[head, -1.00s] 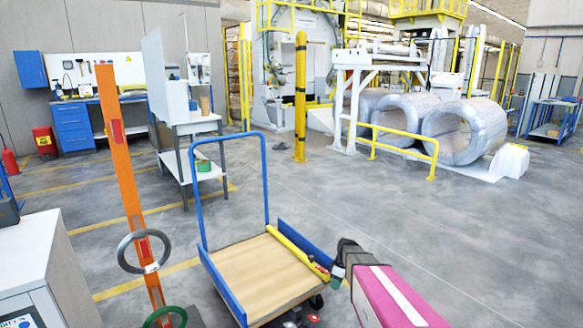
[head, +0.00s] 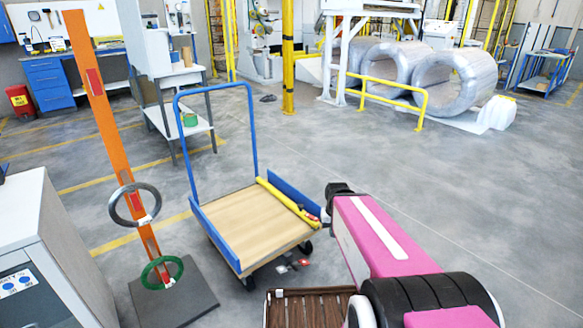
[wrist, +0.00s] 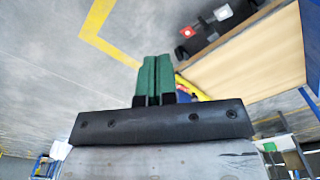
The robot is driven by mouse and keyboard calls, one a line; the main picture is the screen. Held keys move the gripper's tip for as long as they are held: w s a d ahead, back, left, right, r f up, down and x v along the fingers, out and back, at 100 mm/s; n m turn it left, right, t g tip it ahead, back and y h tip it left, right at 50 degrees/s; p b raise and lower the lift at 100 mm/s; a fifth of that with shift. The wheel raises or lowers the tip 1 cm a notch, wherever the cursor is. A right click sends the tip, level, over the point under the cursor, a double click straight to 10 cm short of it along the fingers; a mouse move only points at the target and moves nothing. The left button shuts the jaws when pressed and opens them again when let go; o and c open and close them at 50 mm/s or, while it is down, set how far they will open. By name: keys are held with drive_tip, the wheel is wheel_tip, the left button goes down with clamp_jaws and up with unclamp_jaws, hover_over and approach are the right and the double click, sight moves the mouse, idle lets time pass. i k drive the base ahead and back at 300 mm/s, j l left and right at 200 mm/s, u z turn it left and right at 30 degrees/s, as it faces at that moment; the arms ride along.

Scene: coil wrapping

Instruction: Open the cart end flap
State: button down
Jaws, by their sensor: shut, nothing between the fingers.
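The cart (head: 255,222) has a wooden deck, blue side panels and a tall blue push handle (head: 176,135). A yellow bar (head: 290,204) lies along its right side. In the wrist view the deck (wrist: 245,70) is at the upper right, with a dark part (wrist: 235,25) carrying red and white squares beside it. I cannot tell whether that part is the end flap. My gripper's green fingers (wrist: 157,78) are shut together and empty, with the yellow bar (wrist: 195,91) showing behind them. In the head view my arm hides most of the gripper, near the cart's right corner.
An orange post (head: 105,120) with a grey ring and a green ring (head: 160,272) stands left of the cart. A grey cabinet (head: 40,230) is at front left. Floor to the right is open.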

sight(313, 209)
drive_tip(key=i+l, duration=0.7)
drive_tip(key=l, duration=0.15)
drive_tip(key=j+u, duration=0.05)
